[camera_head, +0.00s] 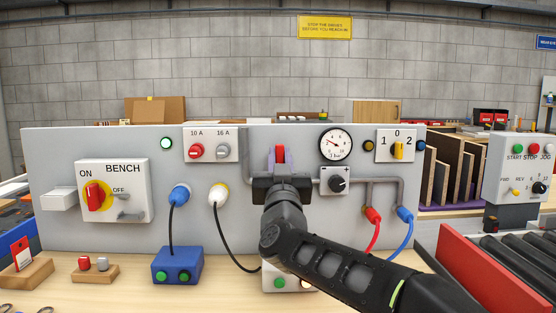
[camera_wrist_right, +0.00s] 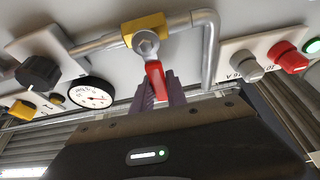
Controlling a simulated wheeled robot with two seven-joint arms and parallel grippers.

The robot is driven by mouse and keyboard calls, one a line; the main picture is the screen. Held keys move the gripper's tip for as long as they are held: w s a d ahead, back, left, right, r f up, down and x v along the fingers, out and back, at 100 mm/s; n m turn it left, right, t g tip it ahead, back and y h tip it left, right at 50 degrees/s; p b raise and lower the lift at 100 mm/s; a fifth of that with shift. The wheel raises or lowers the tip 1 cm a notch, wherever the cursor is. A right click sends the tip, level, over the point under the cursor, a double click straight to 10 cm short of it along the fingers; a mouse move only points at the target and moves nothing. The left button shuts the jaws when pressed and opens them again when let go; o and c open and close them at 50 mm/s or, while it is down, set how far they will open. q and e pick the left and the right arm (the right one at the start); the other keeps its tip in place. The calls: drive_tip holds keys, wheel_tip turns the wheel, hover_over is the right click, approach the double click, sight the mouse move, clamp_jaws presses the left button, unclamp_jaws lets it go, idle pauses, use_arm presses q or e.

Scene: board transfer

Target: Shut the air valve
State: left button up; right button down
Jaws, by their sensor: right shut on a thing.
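The air valve's red handle (camera_head: 280,153) stands upright in the head view, its tip showing between my right gripper's fingers. In the right wrist view, which is upside down, the red handle (camera_wrist_right: 155,82) runs from the yellow valve body (camera_wrist_right: 145,30) across the line of the grey pipe (camera_wrist_right: 100,43). My right gripper (camera_head: 279,163) is shut on the handle, with a finger on each side in the wrist view (camera_wrist_right: 160,88). The gripper hides the valve body in the head view. My left gripper is not in view.
A pressure gauge (camera_head: 336,144) and a black knob (camera_head: 337,184) sit right of the valve. The 10 A/16 A switch plate (camera_head: 211,145) is to the left. Blue (camera_head: 180,194) and white (camera_head: 218,194) plugs with cables hang lower left. My right arm covers the bench's front right.

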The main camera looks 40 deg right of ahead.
drive_tip(key=c, duration=1.3)
unclamp_jaws()
drive_tip(key=v, duration=0.7)
drive_tip(key=shift+s+a+f, duration=0.15)
drive_tip(key=shift+s, duration=0.15)
